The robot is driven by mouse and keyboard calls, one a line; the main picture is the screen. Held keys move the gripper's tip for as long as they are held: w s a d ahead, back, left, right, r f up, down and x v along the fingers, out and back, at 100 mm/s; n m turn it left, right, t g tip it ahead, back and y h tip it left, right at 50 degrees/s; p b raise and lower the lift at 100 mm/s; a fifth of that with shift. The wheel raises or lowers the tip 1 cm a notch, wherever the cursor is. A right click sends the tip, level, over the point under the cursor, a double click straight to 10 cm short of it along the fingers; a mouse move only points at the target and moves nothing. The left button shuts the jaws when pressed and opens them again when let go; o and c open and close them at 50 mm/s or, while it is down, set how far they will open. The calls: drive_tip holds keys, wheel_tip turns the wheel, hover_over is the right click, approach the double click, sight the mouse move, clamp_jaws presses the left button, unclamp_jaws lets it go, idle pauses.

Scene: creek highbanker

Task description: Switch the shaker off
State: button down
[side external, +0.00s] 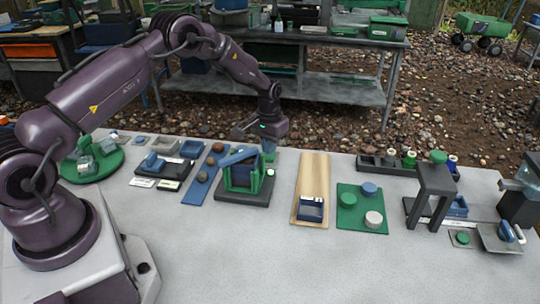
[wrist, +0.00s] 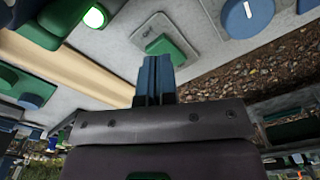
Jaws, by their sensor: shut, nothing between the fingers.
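The machine that looks like the shaker (side external: 243,178) stands on a dark base near the middle of the table. It has a green frame and a blue top part. A small pale button (side external: 270,173) sits on the base's right side; in the wrist view a round button (wrist: 95,17) glows green on a dark base. My gripper (side external: 269,156) is shut and empty, pointing down just behind the shaker's right side. In the wrist view its blue fingers (wrist: 155,62) are together, apart from the lit button. A green block on a grey plate (wrist: 165,46) shows beyond the fingertips.
A wooden board (side external: 314,172) with a blue tray (side external: 311,209) lies to the right. Beyond it are a green mat (side external: 350,222) with round pieces and a dark stand (side external: 436,185). A blue strip (side external: 197,189) with stones lies left. The table's front is clear.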

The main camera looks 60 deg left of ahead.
drive_tip(key=shift+f, duration=1.2)
idle(0.4)
drive_tip(key=shift+r, duration=3.5)
wheel_tip(320, 180, up, 14)
drive_tip(key=t, duration=0.2)
hover_over(269, 158)
drive_tip(key=s+d, duration=0.3)
drive_tip(key=d, duration=0.2)
drive_tip(key=s+d+r+m, duration=0.1)
drive_tip(key=s+d+r, duration=0.3)
drive_tip(key=s+r, duration=0.45)
drive_tip(key=s+d+r+m+t, duration=0.1)
drive_tip(key=s+d+r, duration=0.1)
drive_tip(key=s, duration=0.7)
drive_tip(key=s+d+r+m+t, duration=0.1)
drive_tip(key=s+d, duration=0.3)
drive_tip(key=s, duration=0.6)
drive_tip(key=shift+r+t, duration=0.6)
drive_tip(key=shift+t, duration=0.2)
